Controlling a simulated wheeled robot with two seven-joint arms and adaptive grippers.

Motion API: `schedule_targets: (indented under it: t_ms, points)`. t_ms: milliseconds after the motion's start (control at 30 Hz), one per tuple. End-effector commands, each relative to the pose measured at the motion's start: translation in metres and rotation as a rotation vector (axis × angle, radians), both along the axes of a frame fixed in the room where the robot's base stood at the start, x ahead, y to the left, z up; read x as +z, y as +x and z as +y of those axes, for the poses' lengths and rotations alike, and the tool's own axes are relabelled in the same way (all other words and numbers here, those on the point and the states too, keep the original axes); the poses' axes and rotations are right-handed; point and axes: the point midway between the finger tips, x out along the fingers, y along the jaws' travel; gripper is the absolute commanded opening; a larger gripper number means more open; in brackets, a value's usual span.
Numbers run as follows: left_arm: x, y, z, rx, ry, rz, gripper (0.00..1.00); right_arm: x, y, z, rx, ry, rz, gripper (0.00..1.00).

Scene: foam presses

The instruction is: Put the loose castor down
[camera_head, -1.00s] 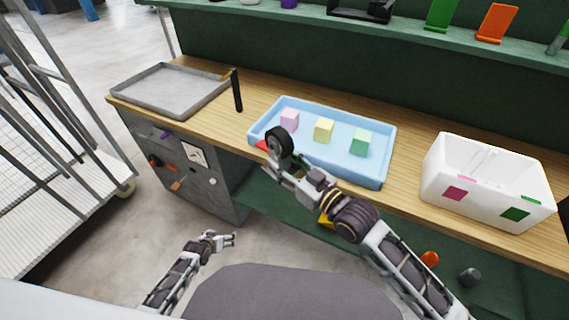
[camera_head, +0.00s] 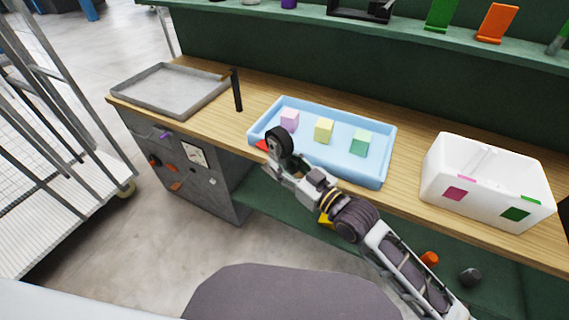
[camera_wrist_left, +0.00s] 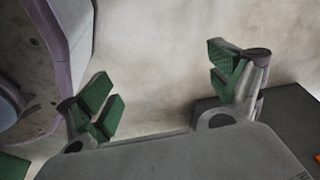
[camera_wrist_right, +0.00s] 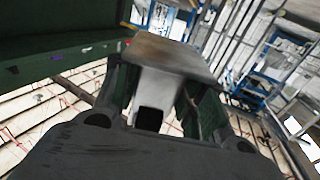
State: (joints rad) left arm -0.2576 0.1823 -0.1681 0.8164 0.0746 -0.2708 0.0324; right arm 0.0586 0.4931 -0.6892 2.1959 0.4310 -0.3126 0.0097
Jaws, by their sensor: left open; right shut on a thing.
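The loose castor (camera_head: 279,142), with a dark wheel, is in my right gripper (camera_head: 272,165). In the head view it overlaps the front left edge of the light blue tray (camera_head: 340,178); I cannot tell its height above the bench. In the right wrist view the green finger pads close on the castor's grey metal body (camera_wrist_right: 155,88). My left gripper (camera_wrist_left: 165,85) is open and empty in the left wrist view, with pale floor beyond its fingers. It is out of the head view.
The blue tray holds a pink block (camera_head: 289,119), a yellow block (camera_head: 323,130) and a green block (camera_head: 359,143). A grey tray (camera_head: 207,99) lies left and a white bin (camera_head: 440,190) stands right. A black upright post (camera_head: 237,90) stands between trays. Bare wood shows there.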

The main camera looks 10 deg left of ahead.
Motion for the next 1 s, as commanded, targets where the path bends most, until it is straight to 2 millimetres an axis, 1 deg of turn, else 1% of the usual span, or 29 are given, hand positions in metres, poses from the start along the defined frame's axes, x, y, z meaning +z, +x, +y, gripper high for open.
schedule_targets:
  t_ms: [33, 200, 300, 400, 500, 600, 1000]
  points:
    - [-0.007, -0.017, -0.002, -0.011, 0.004, 0.024, 0.92, 0.002, 0.0, 0.0, 0.0, 0.002, -0.003, 0.0]
    - [-0.023, -0.065, -0.005, -0.047, 0.019, 0.088, 0.92, 0.002, 0.0, 0.0, 0.0, 0.002, -0.003, 0.0]
    - [-0.03, -0.088, -0.007, -0.065, 0.024, 0.118, 0.92, 0.002, 0.0, 0.0, 0.0, 0.002, -0.003, 0.0]
    - [-0.034, -0.105, -0.008, -0.08, 0.028, 0.14, 0.92, 0.002, 0.0, 0.0, 0.0, 0.002, -0.003, 0.0]
    - [-0.036, -0.115, -0.009, -0.089, 0.029, 0.153, 0.92, 0.002, 0.0, 0.0, 0.0, 0.002, -0.003, 0.0]
    - [-0.037, -0.12, -0.009, -0.093, 0.03, 0.158, 0.92, 0.002, 0.0, 0.0, 0.0, 0.002, -0.003, 0.0]
    - [-0.037, -0.121, -0.009, -0.093, 0.03, 0.159, 0.92, 0.002, 0.0, 0.0, 0.0, 0.002, -0.003, 0.0]
